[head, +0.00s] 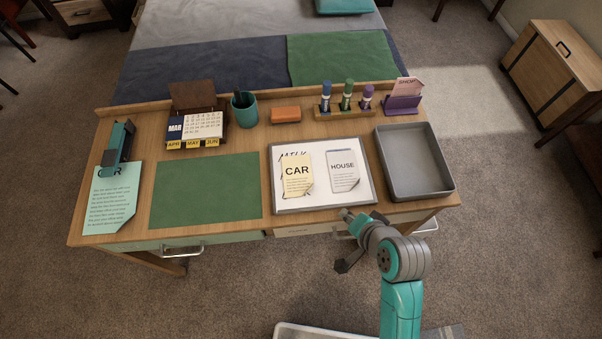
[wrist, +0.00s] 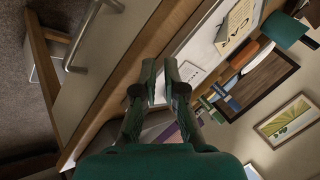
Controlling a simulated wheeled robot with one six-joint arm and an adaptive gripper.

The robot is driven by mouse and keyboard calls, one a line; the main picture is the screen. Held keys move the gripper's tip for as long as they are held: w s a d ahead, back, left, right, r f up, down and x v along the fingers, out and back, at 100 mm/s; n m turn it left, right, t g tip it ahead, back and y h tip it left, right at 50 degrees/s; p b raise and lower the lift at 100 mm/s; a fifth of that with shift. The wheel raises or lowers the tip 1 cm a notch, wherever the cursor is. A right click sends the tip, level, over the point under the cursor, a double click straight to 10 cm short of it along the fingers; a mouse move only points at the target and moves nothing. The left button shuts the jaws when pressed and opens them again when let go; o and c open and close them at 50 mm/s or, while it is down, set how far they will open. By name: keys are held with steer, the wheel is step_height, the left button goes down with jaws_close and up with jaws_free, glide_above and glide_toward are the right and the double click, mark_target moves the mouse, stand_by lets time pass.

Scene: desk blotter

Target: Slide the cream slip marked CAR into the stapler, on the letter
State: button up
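The cream slip marked CAR (head: 297,173) lies flat on the left part of a white board (head: 325,203). It also shows near the top of the wrist view (wrist: 236,26). The teal and dark stapler (head: 119,143) stands at the desk's left end. The pale mint letter (head: 110,200) lies in front of it, its far edge at the stapler's front; whether it is inside the jaw is too small to tell. My gripper (head: 347,214) is by the desk's front edge, right of and nearer than the CAR slip. In the wrist view its fingers (wrist: 160,68) are a narrow gap apart, with nothing visible between them.
A white HOUSE slip (head: 343,171) lies right of the CAR slip. A grey tray (head: 413,162) stands at the right. A green blotter (head: 205,190) lies bare between board and letter. Calendar (head: 195,128), cup (head: 244,109), orange block (head: 286,114) and marker rack (head: 346,112) line the back.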

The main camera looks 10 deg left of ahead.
mark_target(312, 186)
steer(key=w+a+r+g, duration=0.4)
steer(key=w+a+r, duration=0.1)
steer(key=r, duration=0.4)
steer(key=x, duration=1)
steer(key=shift+w+a+f, duration=0.2)
steer(key=shift+a, duration=0.25)
jaws_close()
step_height(312, 186, up, 10)
